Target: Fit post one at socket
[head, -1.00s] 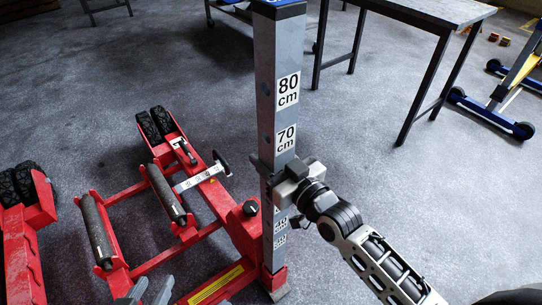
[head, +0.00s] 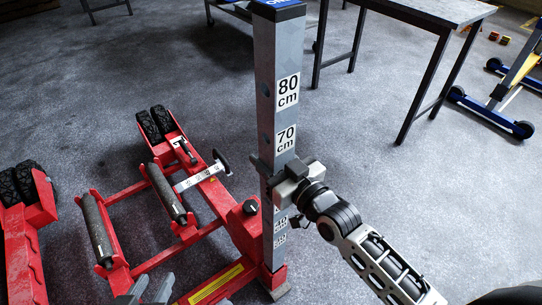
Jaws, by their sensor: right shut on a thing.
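The tall grey post (head: 265,110) with 80 cm and 70 cm labels and a blue top stands nearly upright right of the middle. Its lower end meets a red socket (head: 278,274) at the corner of the red trolley jack (head: 245,228). How deep it sits in the socket cannot be told. My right gripper (head: 275,178) is shut on the post just below the 70 cm label, with its arm coming from the lower right. My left gripper (head: 150,289) shows at the bottom edge, its two grey fingers apart and empty, over the jack's frame.
A grey-topped table (head: 430,12) with dark legs stands at the back right. Another red wheeled part (head: 25,230) is at the left edge. Open grey floor lies between.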

